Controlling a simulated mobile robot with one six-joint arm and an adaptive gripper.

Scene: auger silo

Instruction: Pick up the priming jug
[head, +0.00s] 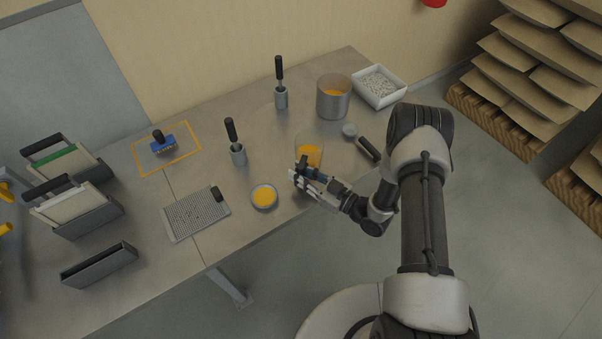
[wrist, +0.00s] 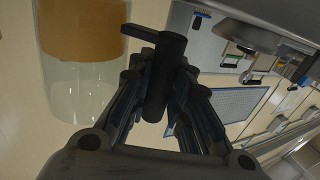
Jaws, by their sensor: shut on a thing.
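The priming jug (head: 311,142) is a clear vessel with orange material in its lower part, near the front edge of the metal bench in the head view. My gripper (head: 304,173) is at its near side, shut on the jug's dark handle. In the wrist view the jug (wrist: 82,100) fills the left side, its clear wall and orange contents showing. The dark upright handle (wrist: 165,85) lies between the fingers of my gripper (wrist: 163,70). The jug's underside is hidden, so I cannot tell whether it touches the bench.
A small bowl of orange material (head: 264,196) stands left of my gripper. A dark-handled scoop (head: 367,148) lies close on the right. A metal pot (head: 333,100) and white tray (head: 379,88) stand behind. A perforated plate (head: 195,215) lies further left.

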